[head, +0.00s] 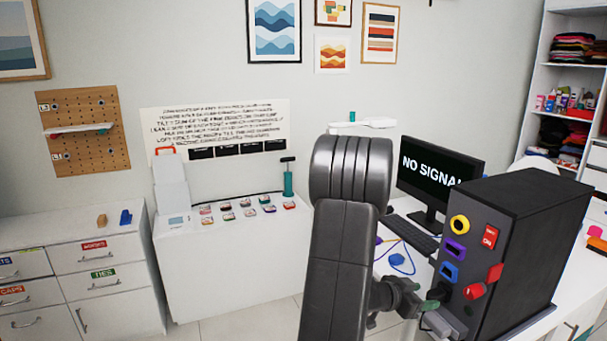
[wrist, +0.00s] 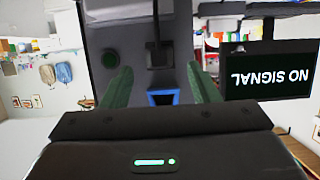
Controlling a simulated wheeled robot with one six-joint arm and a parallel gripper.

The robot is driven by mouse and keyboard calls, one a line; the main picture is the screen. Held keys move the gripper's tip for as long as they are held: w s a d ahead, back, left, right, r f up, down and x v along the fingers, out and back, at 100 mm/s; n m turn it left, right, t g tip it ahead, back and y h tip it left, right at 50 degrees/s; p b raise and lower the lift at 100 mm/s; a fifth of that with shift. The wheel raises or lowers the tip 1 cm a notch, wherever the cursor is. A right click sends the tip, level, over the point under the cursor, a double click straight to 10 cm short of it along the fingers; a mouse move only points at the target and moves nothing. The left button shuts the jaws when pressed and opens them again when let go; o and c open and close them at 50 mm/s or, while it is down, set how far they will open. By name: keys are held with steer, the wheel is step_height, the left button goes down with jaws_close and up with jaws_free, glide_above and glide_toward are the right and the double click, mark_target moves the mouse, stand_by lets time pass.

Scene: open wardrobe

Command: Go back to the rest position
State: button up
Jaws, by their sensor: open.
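My gripper (head: 430,299) is in front of the lower left of the dark box's front panel in the head view. In the wrist view my gripper (wrist: 159,70) shows two green fingers spread apart with nothing held between them. The dark box (head: 530,225) stands on the white desk. Its panel (wrist: 130,40) faces the fingers, and a blue-rimmed socket (wrist: 163,97) shows between them. I cannot tell whether a finger touches the panel. My arm's large grey links fill the middle of the head view and hide part of the desk.
The panel carries a yellow ring (head: 460,225), a purple socket (head: 455,248), a red switch (head: 490,236) and a red knob (head: 474,291). A monitor (head: 440,172) and keyboard (head: 410,233) stand behind. A white cabinet (head: 235,265) is at left, with open floor (head: 240,320) before it.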

mark_target(428, 297)
steer(key=x, duration=0.3)
steer(key=shift+w+d, duration=0.1)
steer(key=shift+d, duration=0.15)
steer(key=shift+a+f, duration=0.3)
steer(key=shift+f, duration=0.05)
steer(key=shift+s+a, duration=0.3)
steer(key=shift+a, duration=0.45)
steer(key=shift+s+a+r+b, duration=0.1)
steer(key=shift+s+a+b, duration=0.25)
steer(key=shift+a, duration=0.25)
steer(key=shift+s+a+b, duration=0.25)
steer(key=shift+a+b, duration=0.1)
steer(key=shift+a, duration=0.25)
steer(key=shift+s+a+r+b, duration=0.1)
steer(key=shift+s+a+b, duration=0.2)
steer(key=shift+a, duration=0.3)
steer(key=shift+w, duration=0.1)
